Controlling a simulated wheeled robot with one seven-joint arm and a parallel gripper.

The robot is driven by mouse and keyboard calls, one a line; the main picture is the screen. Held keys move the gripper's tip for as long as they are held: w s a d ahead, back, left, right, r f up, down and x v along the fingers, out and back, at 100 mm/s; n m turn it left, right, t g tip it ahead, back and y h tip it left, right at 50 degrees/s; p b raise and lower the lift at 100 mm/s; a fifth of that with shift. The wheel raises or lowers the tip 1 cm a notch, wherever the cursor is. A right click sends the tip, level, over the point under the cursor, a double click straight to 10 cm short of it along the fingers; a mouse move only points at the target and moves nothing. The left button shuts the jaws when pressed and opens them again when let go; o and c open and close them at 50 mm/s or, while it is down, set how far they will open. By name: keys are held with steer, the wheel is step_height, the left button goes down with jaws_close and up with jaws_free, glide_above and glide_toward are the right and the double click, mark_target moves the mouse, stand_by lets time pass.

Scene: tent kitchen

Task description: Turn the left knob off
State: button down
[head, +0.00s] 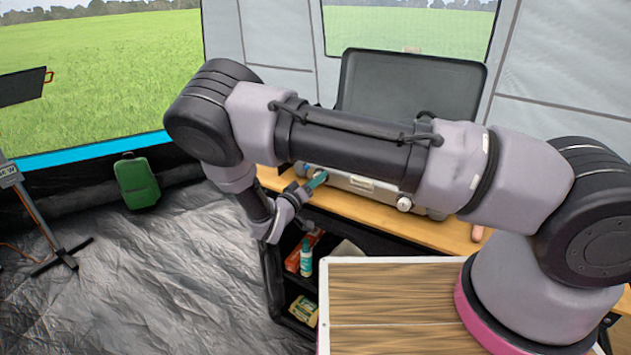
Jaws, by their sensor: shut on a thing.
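A camping stove (362,186) with its dark lid (412,85) raised stands on the wooden table. Its right knob (404,204) shows, pale and round, on the front face. My gripper (318,180) reaches the left part of the stove's front from the left, its teal fingertips against it. The gripper is shut on the left knob, which the fingers hide. How far that knob is turned cannot be seen. My arm covers much of the stove's top.
The wooden table (455,236) runs along the tent wall. Shelves below hold a teal-and-white bottle (306,258) and a yellow box (303,309). The silvery floor (150,270) at left is mostly clear.

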steer(key=shift+m, duration=1)
steer(key=shift+c, duration=2.2)
jaws_free()
steer(key=v, duration=1.1)
